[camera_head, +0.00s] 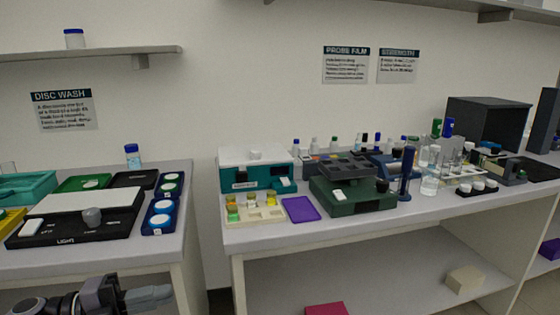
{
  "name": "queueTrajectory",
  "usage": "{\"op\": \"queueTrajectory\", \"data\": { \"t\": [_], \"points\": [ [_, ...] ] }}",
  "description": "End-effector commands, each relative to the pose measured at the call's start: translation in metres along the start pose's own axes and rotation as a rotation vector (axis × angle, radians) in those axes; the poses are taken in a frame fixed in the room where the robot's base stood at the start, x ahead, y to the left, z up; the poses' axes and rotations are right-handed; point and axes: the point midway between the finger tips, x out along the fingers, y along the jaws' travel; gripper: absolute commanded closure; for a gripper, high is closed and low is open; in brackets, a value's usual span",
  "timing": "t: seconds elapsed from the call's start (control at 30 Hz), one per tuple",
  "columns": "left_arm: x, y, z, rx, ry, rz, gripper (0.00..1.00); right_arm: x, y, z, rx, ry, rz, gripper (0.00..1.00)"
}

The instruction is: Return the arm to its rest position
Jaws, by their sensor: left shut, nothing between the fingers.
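My left gripper (166,294) is at the bottom left of the head view, below and in front of the left bench (170,250). It is shut and holds nothing. Part of my left arm, dark with grey parts, shows beside it. It is apart from everything on the bench. My right gripper is not in the head view.
The left bench holds a black device (70,228) with a grey knob and a blue tray (148,228) of white discs. A gap separates it from the right bench (270,240), which carries a teal box (235,180), a green device (350,203) and glassware. A wall shelf (100,53) hangs above.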

Motion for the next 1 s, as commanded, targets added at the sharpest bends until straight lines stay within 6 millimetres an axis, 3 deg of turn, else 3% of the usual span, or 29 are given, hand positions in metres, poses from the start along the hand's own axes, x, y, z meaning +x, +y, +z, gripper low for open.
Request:
{"op": "queueTrajectory", "data": {
  "t": [0.13, 0.37, 0.57, 0.8, 1.0],
  "points": [
    [0.029, 0.028, -0.01, -0.205, -0.105, -0.157, 1.0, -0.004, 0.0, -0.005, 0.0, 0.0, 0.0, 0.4],
    [0.037, 0.08, -0.016, -0.56, -0.356, -0.339, 1.0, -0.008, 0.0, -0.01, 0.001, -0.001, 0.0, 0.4],
    [0.017, 0.146, -0.029, -0.903, -0.634, -0.428, 1.0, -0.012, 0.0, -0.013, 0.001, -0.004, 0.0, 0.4],
    [-0.028, 0.234, -0.072, -1.292, -0.978, -0.449, 1.0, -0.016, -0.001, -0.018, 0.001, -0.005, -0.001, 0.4],
    [-0.053, 0.274, -0.104, -1.464, -1.139, -0.433, 1.0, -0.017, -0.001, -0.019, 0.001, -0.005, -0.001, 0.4]
  ]
}}
